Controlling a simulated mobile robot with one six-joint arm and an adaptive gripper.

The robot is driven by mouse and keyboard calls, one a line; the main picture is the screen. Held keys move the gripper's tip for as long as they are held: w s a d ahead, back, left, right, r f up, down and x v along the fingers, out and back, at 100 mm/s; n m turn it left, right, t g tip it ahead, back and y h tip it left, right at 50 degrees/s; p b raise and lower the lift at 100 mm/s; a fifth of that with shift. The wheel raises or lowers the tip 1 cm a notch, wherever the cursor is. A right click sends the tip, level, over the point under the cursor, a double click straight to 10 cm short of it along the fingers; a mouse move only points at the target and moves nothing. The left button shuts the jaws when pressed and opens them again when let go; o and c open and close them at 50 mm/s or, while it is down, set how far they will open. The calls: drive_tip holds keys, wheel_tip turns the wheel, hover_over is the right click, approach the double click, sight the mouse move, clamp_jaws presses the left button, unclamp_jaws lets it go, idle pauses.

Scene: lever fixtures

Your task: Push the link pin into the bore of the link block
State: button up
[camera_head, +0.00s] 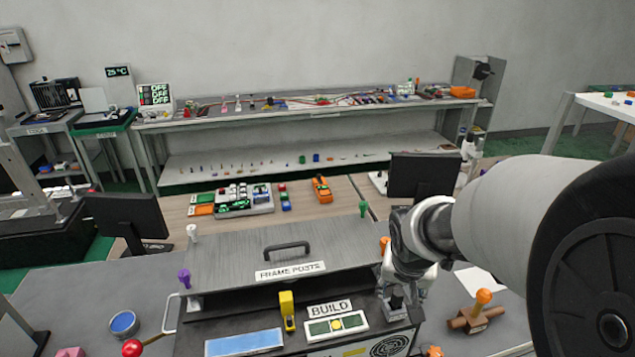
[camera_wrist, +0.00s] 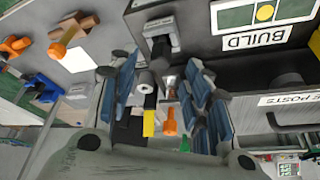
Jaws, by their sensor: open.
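My gripper (camera_head: 397,285) is at the right end of the dark fixture bench (camera_head: 250,302). In the wrist view its blue-padded fingers (camera_wrist: 164,92) are open and spread. Between them are a light round-ended cylinder (camera_wrist: 147,86), apparently the link pin, and a small metallic part beside it, possibly the link block (camera_wrist: 171,84). I cannot tell whether the pin is in a bore. A grey bracket with a black post (camera_wrist: 160,42) stands just above them in the picture. Finger contact is unclear. In the head view my gripper hides the pin and block.
A panel labelled BUILD (camera_head: 337,325), a yellow handle (camera_head: 287,311) and a lid labelled FRAME POSTS (camera_head: 245,253) lie left of my gripper. A brown block with an orange knob (camera_head: 484,296) stands to its right. Orange (camera_wrist: 170,121) and green pegs (camera_wrist: 184,145) show beyond the fingers.

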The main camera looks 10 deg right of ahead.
sight(398, 293)
drive_tip(key=shift+b+x, duration=0.85)
drive_tip(key=shift+x, duration=1.9)
clamp_jaws()
